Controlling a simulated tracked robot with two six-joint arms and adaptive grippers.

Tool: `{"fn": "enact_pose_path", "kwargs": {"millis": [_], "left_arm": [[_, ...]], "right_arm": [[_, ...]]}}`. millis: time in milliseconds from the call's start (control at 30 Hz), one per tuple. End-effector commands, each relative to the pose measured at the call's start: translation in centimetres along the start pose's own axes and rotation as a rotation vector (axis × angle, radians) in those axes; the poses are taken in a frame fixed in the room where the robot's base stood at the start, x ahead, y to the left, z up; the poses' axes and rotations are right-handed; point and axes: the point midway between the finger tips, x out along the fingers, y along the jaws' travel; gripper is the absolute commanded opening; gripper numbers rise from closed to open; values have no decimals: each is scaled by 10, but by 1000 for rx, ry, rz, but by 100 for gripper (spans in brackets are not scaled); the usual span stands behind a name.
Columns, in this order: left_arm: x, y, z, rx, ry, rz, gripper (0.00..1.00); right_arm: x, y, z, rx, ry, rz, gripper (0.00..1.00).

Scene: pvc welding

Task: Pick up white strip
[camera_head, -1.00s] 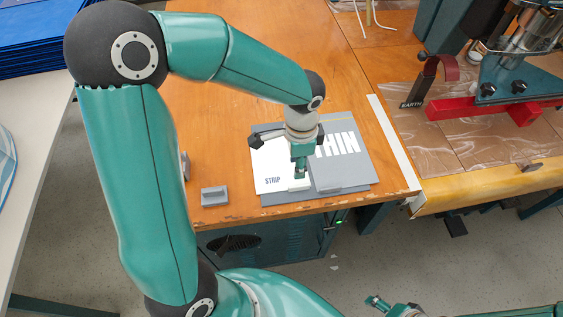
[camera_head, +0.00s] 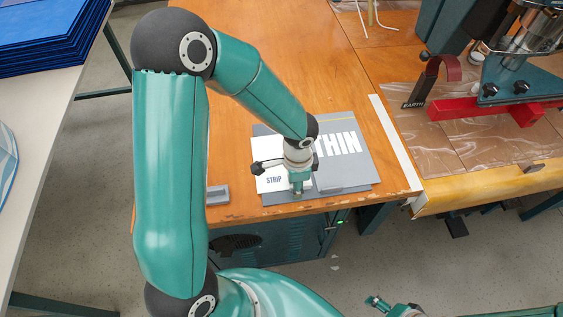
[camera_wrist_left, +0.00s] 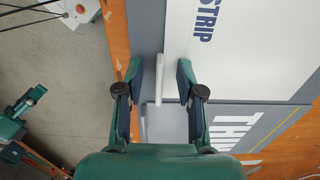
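A white strip (camera_wrist_left: 160,80) shows narrow and almost edge-on in the left wrist view, beside the white panel printed STRIP (camera_wrist_left: 240,50). My left gripper (camera_wrist_left: 160,85) is open, with one finger on each side of the strip and gaps visible. In the head view, my left gripper (camera_head: 297,192) points down at the front edge of the STRIP and THIN board (camera_head: 345,165) and largely hides the strip. My right gripper (camera_head: 377,303) is low in the head view, away from the table; its opening is too small to judge.
A grey block (camera_head: 217,195) lies left of the board near the front edge of the wooden table (camera_head: 240,110). A red clamp bar (camera_head: 480,108) and an EARTH-marked stand (camera_head: 412,103) are at the right. Blue sheets (camera_head: 50,35) are stacked on the far-left table.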

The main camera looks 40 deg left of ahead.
Motion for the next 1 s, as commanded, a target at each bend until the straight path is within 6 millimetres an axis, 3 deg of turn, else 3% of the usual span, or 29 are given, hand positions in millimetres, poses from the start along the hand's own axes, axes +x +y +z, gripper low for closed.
{"fn": "enact_pose_path", "kwargs": {"millis": [67, 300, 1000], "left_arm": [[0, 0, 0, 0, 0, 0, 36], [0, 0, 0, 0, 0, 0, 0], [-9, -1, 0, -3, 2, -2, 0]], "right_arm": [[0, 0, 0, 0, 0, 0, 76], [0, 0, 0, 0, 0, 0, 76], [-2, -1, 0, 0, 0, 0, 76]]}}
